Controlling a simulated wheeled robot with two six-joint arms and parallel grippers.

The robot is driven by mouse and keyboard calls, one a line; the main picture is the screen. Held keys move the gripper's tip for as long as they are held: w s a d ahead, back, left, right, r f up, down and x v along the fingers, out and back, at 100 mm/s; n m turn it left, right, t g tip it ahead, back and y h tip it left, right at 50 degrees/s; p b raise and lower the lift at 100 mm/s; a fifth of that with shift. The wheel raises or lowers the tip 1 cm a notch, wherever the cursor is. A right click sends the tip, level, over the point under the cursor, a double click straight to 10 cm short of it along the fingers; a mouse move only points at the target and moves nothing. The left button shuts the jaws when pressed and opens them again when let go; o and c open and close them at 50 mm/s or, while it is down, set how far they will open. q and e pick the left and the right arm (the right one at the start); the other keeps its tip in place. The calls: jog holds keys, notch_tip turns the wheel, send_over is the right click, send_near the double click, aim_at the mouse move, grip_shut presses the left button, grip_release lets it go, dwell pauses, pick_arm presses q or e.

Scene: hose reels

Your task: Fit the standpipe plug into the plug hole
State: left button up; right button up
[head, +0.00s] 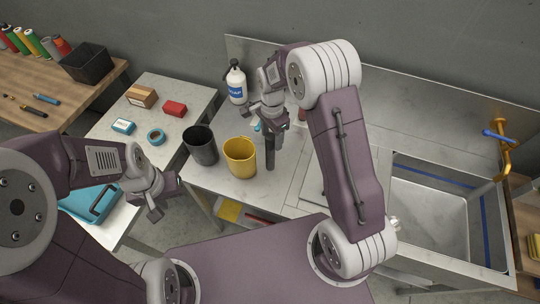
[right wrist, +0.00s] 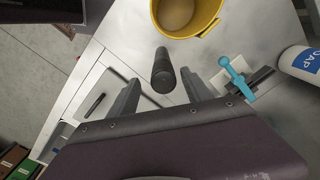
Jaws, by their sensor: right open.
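A dark upright cylinder, which looks like the standpipe plug (head: 270,158), stands on the steel counter just right of the yellow bucket. In the right wrist view, the standpipe plug (right wrist: 163,72) lies ahead of and between my two finger tips. My right gripper (head: 272,120) is above it in the head view, and its jaws (right wrist: 163,92) are apart with no grip on it visible. My left gripper (head: 162,196) hangs at the left, empty, its fingers apart. The sink basin (head: 430,212) is at the right; no plug hole is visible in it.
A yellow bucket (head: 240,160) and a black bucket (head: 200,148) stand close left of the plug. A white soap bottle (head: 236,86) stands behind. A light-blue tool (right wrist: 236,78) lies nearby. An orange tap (head: 502,150) rises over the sink. My right arm covers the middle counter.

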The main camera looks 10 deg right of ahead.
aim_at(270, 153)
jog(key=shift+w+f, duration=0.15)
jog(key=shift+f, duration=0.05)
jog(key=f+p, duration=0.1)
jog(key=f, duration=0.1)
jog(key=f+p, duration=0.1)
jog(key=shift+a+f, duration=0.2)
jog(key=shift+f, duration=0.6)
jog(key=shift+w+f, duration=0.1)
jog(key=shift+f, duration=0.05)
grip_shut()
dwell(0.4)
